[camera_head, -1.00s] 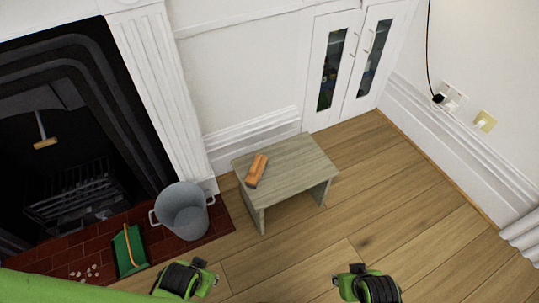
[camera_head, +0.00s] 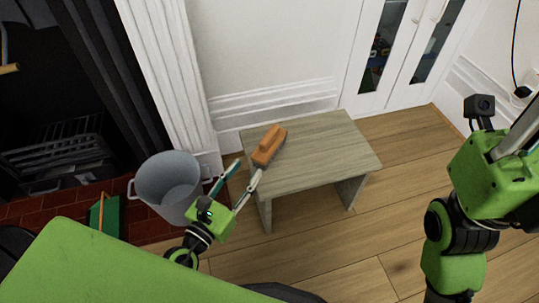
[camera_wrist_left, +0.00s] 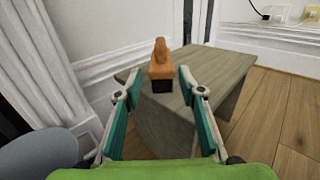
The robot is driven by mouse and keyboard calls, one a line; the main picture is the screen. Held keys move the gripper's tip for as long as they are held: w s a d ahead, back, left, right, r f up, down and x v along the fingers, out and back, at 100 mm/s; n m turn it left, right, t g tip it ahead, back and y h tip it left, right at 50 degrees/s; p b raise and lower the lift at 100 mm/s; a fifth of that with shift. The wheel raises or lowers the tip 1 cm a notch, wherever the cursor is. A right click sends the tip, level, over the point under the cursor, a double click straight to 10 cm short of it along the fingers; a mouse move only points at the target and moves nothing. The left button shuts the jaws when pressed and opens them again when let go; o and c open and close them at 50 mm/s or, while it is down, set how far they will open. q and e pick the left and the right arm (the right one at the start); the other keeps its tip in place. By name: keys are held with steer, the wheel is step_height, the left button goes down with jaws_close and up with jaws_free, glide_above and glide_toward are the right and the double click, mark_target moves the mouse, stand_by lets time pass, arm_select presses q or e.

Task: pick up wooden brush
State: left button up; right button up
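The wooden brush (camera_head: 268,146) is an orange-brown block lying on the left part of a small grey-brown table (camera_head: 315,160). In the left wrist view the brush (camera_wrist_left: 161,66) lies ahead of the fingers, with dark bristles at its near end. My left gripper (camera_head: 243,172) is open and empty, its fingers spread at the table's left edge. In the head view its right fingertip is close to the near end of the brush; I cannot tell whether they touch. My right arm is raised at the right; its fingers run out of the head view.
A grey metal bucket (camera_head: 168,184) stands left of the table, near my left gripper. A green dustpan (camera_head: 105,216) lies on the red tiled hearth (camera_head: 60,203). A white cabinet (camera_head: 405,50) stands behind. Wooden floor (camera_head: 425,160) is clear right of the table.

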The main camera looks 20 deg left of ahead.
mark_target(269, 139)
arm_select(q)
steer(key=w+d, duration=0.1)
steer(key=w, duration=0.8)
steer(key=w+d, duration=0.1)
steer(key=w, duration=0.3)
steer(key=shift+w+d, duration=0.2)
steer(key=shift+d, duration=0.15)
steer(key=shift+c, duration=0.3)
steer(key=shift+r, duration=0.1)
jaws_close()
